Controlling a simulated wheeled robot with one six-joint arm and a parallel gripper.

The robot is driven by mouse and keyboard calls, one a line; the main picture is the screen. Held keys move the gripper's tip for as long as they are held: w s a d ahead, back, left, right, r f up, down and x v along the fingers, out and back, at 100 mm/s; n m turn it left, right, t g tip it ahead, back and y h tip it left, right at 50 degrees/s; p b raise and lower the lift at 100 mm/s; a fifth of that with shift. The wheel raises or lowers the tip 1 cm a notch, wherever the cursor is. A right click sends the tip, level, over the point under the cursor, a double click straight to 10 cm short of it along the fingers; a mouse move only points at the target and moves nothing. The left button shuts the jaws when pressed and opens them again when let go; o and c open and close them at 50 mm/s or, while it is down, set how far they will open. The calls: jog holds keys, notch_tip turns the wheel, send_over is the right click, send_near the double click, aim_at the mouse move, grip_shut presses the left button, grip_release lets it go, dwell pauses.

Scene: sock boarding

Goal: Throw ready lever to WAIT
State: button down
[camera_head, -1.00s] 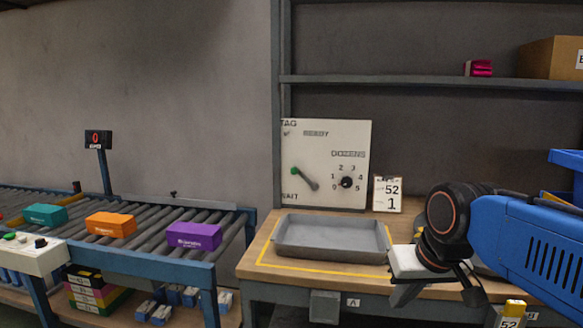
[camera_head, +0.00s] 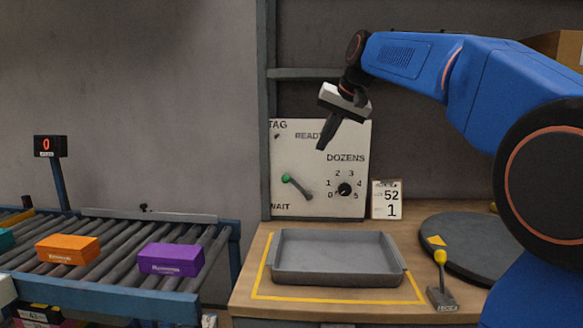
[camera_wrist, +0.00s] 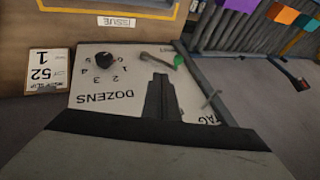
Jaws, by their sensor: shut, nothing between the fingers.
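The white panel (camera_head: 358,138) stands upright at the back of the bench, with READY above and WAIT at lower left. Its ready lever (camera_head: 298,187) has a green knob (camera_head: 287,178) that sits up and left of the pivot, above the WAIT label. The lever also shows in the wrist view (camera_wrist: 158,57), upside down, with its green knob beyond my fingers. My gripper (camera_head: 322,147) is shut and empty, pointing down near the READY label, above and right of the knob. It appears apart from the lever. The closed fingers (camera_wrist: 160,78) show in the wrist view.
A dozens dial (camera_head: 344,189) and a 52/1 card (camera_head: 387,200) are to the lever's right. A grey tray (camera_head: 338,279) lies in front, with a yellow-knobbed lever (camera_head: 440,270) and dark disc (camera_head: 465,240) to its right. A roller conveyor (camera_head: 110,282) carries boxes at left.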

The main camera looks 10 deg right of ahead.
send_near(287, 176)
jog(key=w+d+f, duration=0.2)
jog(key=d+f, duration=0.2)
jog(key=f, duration=0.1)
jog(key=shift+w+a+f, duration=0.1)
jog(key=shift+w+a, duration=0.15)
jog(key=shift+a, duration=0.4)
jog(key=shift+w+a+f, duration=0.15)
jog(key=shift+w+a, duration=0.05)
jog(key=shift+a, duration=0.4)
jog(key=shift+w+a+f, duration=0.1)
jog(key=shift+w+a, duration=0.15)
jog(key=shift+a, duration=0.4)
jog(key=shift+a, duration=0.15)
jog(key=shift+w+a+f+g+h, duration=0.25)
jog(key=shift+a+f+h, duration=0.1)
jog(key=shift+a+h, duration=0.25)
jog(key=shift+w+a+f+g+h, duration=0.15)
jog(key=shift+a+f+g+h, duration=0.15)
jog(key=shift+a+h, duration=0.3)
jog(key=shift+w+a+f, duration=0.15)
jog(key=shift+a+f, duration=0.35)
jog(key=shift+w+a+f, duration=0.2)
jog(key=shift+a+f, duration=0.3)
